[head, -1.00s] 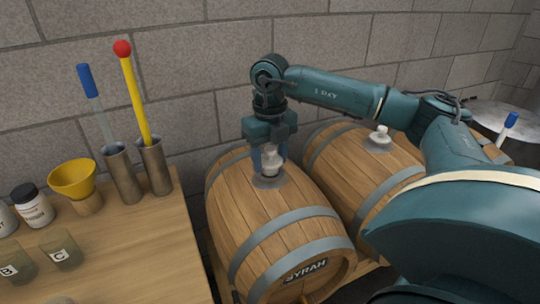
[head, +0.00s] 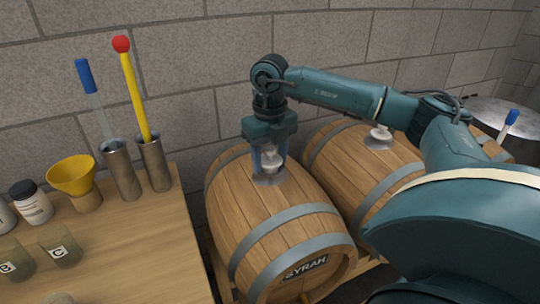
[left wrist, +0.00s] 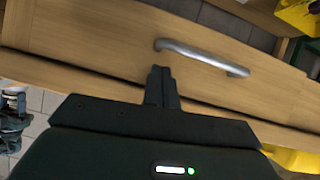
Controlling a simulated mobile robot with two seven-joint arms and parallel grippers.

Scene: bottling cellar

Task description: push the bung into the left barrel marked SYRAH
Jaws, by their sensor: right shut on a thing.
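The left barrel (head: 240,205) lies on its side with a SYRAH plate (head: 305,268) on its front end. The pale bung (head: 271,162) stands at the grey ring around the hole on top of this barrel. How deep it sits cannot be told. My right gripper (head: 269,161) points down from above and is shut on the bung, with its bluish fingers on either side. In the left wrist view my left gripper (left wrist: 162,72) has its two fingers together, with nothing visible between them, in front of a wooden drawer front.
A second barrel (head: 335,160) with its own pale bung (head: 380,134) lies to the right, under my right arm. The wooden bench (head: 140,250) at left holds a yellow funnel (head: 72,176), metal tubes, jars and cups. A metal drawer handle (left wrist: 200,57) shows in the left wrist view.

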